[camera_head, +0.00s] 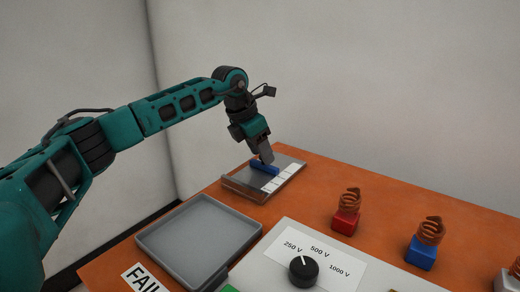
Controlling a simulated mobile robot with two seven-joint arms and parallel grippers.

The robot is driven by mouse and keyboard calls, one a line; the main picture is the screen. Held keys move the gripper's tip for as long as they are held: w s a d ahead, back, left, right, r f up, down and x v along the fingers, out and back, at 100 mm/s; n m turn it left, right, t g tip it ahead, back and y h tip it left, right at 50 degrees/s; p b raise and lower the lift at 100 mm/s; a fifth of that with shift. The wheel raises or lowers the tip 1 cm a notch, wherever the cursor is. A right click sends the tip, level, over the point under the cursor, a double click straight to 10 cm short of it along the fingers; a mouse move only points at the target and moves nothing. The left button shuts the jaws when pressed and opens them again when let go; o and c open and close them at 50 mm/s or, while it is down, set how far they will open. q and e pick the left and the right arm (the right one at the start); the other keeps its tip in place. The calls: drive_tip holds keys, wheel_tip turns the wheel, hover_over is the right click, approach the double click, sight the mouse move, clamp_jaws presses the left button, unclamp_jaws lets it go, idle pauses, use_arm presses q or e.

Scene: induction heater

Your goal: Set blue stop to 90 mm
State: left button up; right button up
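The blue stop (264,168) is a small blue bar on a grey fixture (241,188) at the back left of the orange table. A white marked strip (284,179) runs along the fixture's right side; its markings are too small to read. My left gripper (267,160) points down with its fingertips at the blue stop, overlapping it in the picture. I cannot tell whether the fingers grip the stop or only touch it. My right gripper is not in view.
A grey empty tray (200,238) stands in front of the fixture, beside a FAIL label (142,281). A white panel with a black voltage knob (303,270) is at the front. Copper coils on a red block (345,221) and a blue block (420,253) stand to the right.

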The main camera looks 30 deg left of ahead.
use_arm(q)
drive_tip(key=d+p+v, duration=0.1)
drive_tip(key=v, duration=0.4)
drive_tip(key=s+a, duration=0.6)
drive_tip(key=s, duration=0.4)
drive_tip(key=shift+s+a, duration=0.2)
drive_tip(key=shift+s, duration=0.2)
